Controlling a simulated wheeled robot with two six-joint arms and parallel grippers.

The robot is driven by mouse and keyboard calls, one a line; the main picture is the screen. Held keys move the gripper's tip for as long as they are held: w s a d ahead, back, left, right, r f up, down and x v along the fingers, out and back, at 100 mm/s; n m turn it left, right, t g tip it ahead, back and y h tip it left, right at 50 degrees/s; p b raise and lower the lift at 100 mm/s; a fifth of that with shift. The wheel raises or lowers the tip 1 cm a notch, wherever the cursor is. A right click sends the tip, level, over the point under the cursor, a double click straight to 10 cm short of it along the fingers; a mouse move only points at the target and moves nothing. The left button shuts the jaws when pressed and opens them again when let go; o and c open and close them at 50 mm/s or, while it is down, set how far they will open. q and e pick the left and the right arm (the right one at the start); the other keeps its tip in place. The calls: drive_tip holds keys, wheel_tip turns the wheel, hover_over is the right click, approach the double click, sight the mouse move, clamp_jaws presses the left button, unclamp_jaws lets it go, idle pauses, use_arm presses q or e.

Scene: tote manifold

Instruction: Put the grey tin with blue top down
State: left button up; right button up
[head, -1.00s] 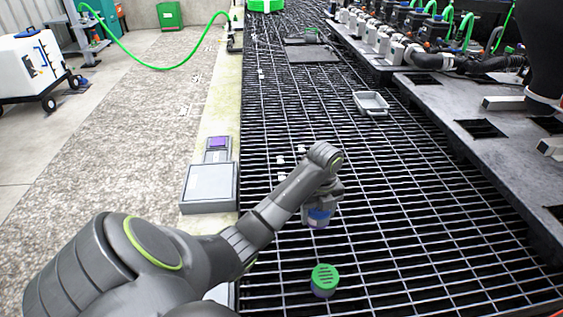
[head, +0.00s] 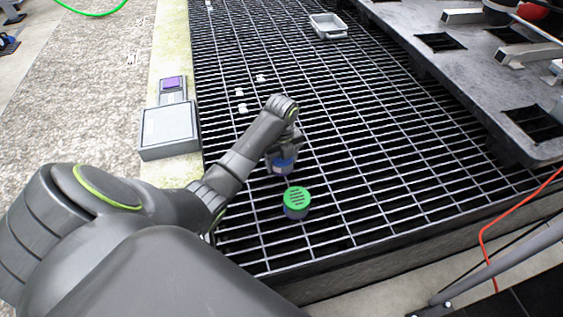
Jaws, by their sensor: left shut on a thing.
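My left gripper (head: 284,148) is shut on the grey tin with blue top (head: 284,166), just above or at the black floor grating (head: 350,170). The tin's blue part shows below the gripper; the rest is mostly hidden by the gripper. I cannot tell whether the tin touches the grating. A tin with a slotted green top (head: 297,198) stands on the grating just in front of the held tin. My right gripper is not in view.
A grey box (head: 169,130) and a purple-topped item (head: 172,84) are on the left ledge. A grey tray (head: 328,26) and several small white pieces (head: 243,108) lie on the grating. A grey slab with square holes (head: 470,60) stands at right. The grating's middle is clear.

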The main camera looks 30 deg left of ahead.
use_arm(q)
drive_tip(key=shift+f, duration=0.1)
drive_tip(key=shift+f, duration=0.1)
drive_tip(key=o, duration=1.1)
drive_tip(key=shift+r, duration=0.35)
wheel_tip(320, 180, up, 9)
drive_tip(key=p, duration=0.3)
wheel_tip(320, 180, up, 2)
drive_tip(key=shift+p, duration=1.1)
drive_tip(key=shift+r, duration=0.3)
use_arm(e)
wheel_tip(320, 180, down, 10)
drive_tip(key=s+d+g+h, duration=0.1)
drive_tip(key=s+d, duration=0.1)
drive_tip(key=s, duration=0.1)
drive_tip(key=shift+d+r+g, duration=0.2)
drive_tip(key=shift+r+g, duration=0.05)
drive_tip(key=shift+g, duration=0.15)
